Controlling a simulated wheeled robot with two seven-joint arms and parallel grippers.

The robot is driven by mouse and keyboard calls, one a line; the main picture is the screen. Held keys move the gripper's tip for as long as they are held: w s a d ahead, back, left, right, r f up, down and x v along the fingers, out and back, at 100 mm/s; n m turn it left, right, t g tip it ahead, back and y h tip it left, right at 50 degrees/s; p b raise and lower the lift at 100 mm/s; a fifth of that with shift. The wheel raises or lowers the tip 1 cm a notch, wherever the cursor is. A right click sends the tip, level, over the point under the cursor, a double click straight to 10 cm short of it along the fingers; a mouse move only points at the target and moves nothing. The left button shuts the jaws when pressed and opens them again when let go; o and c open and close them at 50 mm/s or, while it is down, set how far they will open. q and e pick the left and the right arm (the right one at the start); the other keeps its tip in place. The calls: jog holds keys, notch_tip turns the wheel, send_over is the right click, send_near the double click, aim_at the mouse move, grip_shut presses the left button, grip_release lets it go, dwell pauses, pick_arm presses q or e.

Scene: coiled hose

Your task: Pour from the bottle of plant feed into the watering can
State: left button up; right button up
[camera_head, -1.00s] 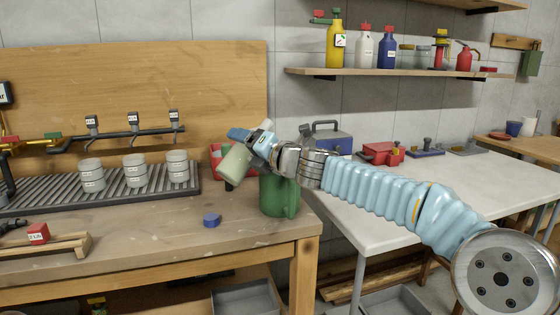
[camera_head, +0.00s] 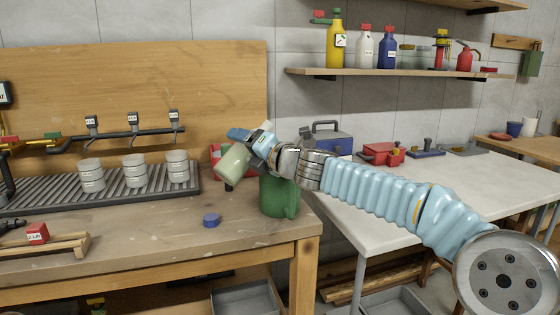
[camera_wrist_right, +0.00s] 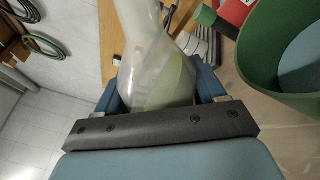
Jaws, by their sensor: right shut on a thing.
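The bottle of plant feed (camera_head: 233,164), pale green and translucent, is held tilted above the bench, its wide part low and to the left. It also shows in the right wrist view (camera_wrist_right: 150,50), with green liquid lying along one side. My right gripper (camera_head: 257,147) is shut on the bottle and hides its middle. The green watering can (camera_head: 280,198) stands on the bench just below and right of the gripper; its open top shows in the right wrist view (camera_wrist_right: 249,70). No stream of liquid is visible. My left gripper is not in view.
A blue cap (camera_head: 211,220) lies on the bench left of the can. A red container (camera_head: 216,153) stands behind the bottle. Several grey pots (camera_head: 134,171) stand on a slatted rack at left. The bench front between cap and edge is clear.

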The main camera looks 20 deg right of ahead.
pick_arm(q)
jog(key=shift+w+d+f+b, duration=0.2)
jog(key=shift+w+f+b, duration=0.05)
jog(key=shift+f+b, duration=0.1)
pick_arm(e)
jog(key=shift+s+a+f+m, duration=0.15)
jog(key=shift+a+f+m, duration=0.05)
jog(key=shift+m, duration=0.7)
dwell(1.2)
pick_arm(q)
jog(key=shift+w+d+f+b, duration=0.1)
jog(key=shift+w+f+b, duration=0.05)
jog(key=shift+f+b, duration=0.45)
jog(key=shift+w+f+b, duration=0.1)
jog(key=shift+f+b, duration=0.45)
pick_arm(e)
jog(key=shift+a+f+m, duration=0.1)
jog(key=shift+f+m, duration=0.8)
jog(key=shift+f, duration=0.05)
dwell(0.4)
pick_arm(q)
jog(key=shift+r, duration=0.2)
pick_arm(e)
jog(key=shift+r, duration=0.15)
